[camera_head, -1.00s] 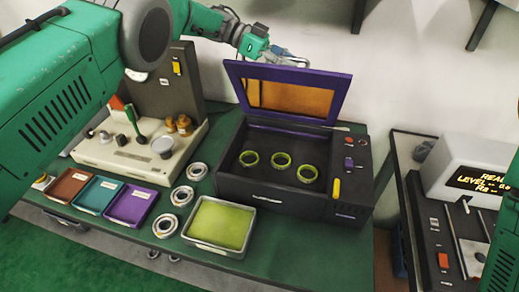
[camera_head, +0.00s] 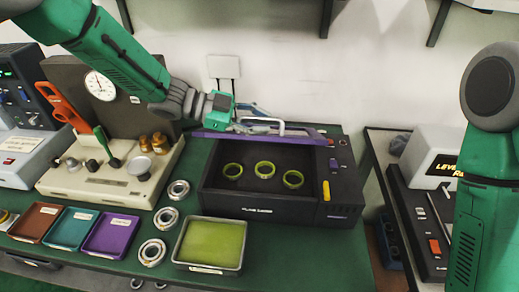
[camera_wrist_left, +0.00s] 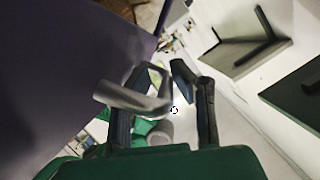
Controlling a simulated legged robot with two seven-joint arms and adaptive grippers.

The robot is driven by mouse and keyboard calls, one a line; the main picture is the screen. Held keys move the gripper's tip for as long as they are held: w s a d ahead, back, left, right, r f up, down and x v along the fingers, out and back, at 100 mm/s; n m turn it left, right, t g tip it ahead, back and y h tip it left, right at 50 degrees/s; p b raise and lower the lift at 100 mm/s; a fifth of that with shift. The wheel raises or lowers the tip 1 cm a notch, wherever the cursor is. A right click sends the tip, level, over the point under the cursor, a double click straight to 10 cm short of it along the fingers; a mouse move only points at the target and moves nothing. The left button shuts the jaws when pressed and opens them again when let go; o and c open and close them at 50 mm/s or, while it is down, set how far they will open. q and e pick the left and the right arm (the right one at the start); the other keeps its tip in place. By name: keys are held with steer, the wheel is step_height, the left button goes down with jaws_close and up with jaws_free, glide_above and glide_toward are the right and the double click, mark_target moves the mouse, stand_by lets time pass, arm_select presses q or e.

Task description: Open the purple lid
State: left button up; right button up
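The purple lid (camera_head: 212,134) is raised at the back of the black box (camera_head: 265,208) and shows nearly edge-on as a thin strip. A pale bar handle (camera_head: 284,127) stands on its outer side. My left gripper (camera_head: 262,122) is at the lid, beside the handle. In the left wrist view, the gripper's dark fingers (camera_wrist_left: 162,76) are apart and the grey handle (camera_wrist_left: 135,102) crosses close by the left finger; I see no firm hold on it. The lid's dark purple face (camera_wrist_left: 70,70) fills the left there. My right gripper is outside the view.
A tray with a yellow-green inside (camera_head: 177,262), several metal rings (camera_head: 165,218) and small coloured bins (camera_head: 104,235) are in front and left. A beige fixture (camera_head: 105,180) stands left of the box.

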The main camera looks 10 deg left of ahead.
arm_select(q)
steer(key=s+f+m+t+b, duration=0.1)
steer(key=s+f+m+b, duration=0.1)
steer(key=f+b, duration=0.3)
steer(key=shift+s+d, duration=0.4)
steer(key=shift+s, duration=0.3)
steer(key=shift+a+f, duration=0.1)
